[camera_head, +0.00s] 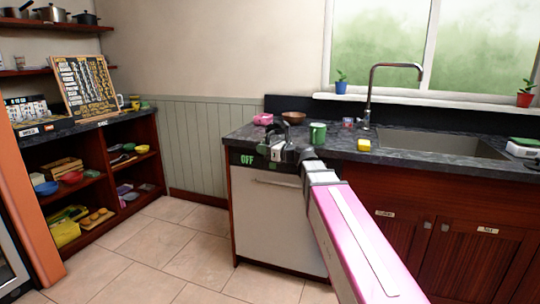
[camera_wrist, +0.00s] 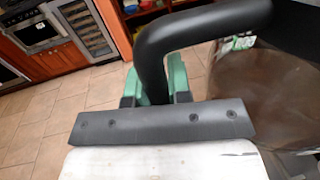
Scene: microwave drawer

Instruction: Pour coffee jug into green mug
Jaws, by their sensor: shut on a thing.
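My gripper (camera_wrist: 163,82) is shut on the black handle (camera_wrist: 155,50) of the coffee jug in the wrist view. The jug's body (camera_wrist: 272,95) is see-through and brownish, at the right edge of that view, partly cut off. In the head view my gripper (camera_head: 284,150) is at the counter's front edge, above the dishwasher. A dark shape there looks like the jug, but it is small and partly hidden. The green mug (camera_head: 317,133) stands upright on the counter, just behind and right of my gripper. Its inside cannot be seen.
On the counter (camera_head: 245,134) are a pink container (camera_head: 263,119), a brown bowl (camera_head: 293,117) and a yellow sponge (camera_head: 364,145). The sink (camera_head: 440,141) and tall faucet (camera_head: 370,95) lie to the right. A white dishwasher (camera_head: 275,220) is below; open shelves (camera_head: 90,180) stand at left.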

